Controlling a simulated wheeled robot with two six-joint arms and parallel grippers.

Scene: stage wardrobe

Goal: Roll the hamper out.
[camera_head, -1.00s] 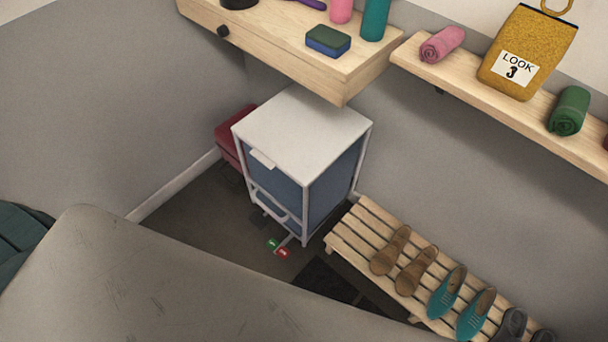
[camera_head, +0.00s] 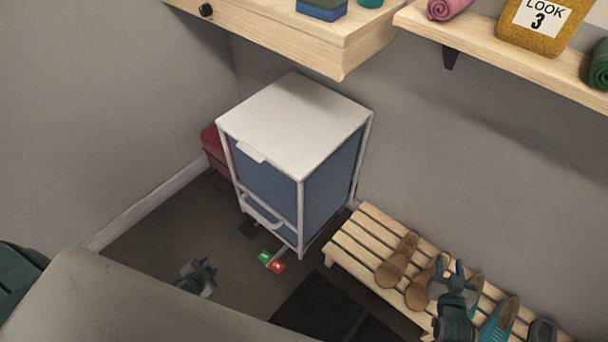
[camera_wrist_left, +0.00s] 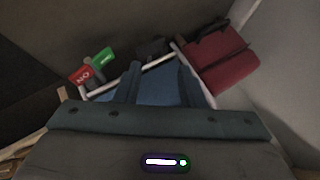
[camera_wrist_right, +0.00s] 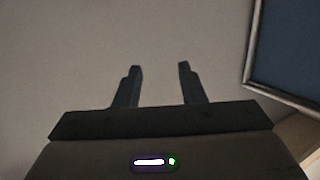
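The hamper (camera_head: 310,135) stands upright on the floor near the corner, with a white lid, blue sides and a white frame. A white handle (camera_head: 263,214) curves across its lower front. A green tab (camera_head: 264,257) and a red tab (camera_head: 277,266) stick out low at its front. My left gripper (camera_head: 201,268) is open and empty, low in front of the hamper and apart from it. In the left wrist view the hamper's blue panel (camera_wrist_left: 156,88) shows beyond the fingers; the red tab reads "NO". My right gripper (camera_head: 451,268) is open and empty above the slatted bench.
The slatted bench (camera_head: 345,245) with several shoes stands right of the hamper. A wooden shelf (camera_head: 300,50) overhangs behind it, with another shelf (camera_head: 555,70) at right. A red case (camera_head: 214,150) sits behind at left. A grey surface (camera_head: 110,300) fills the lower left. Floor in front is open.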

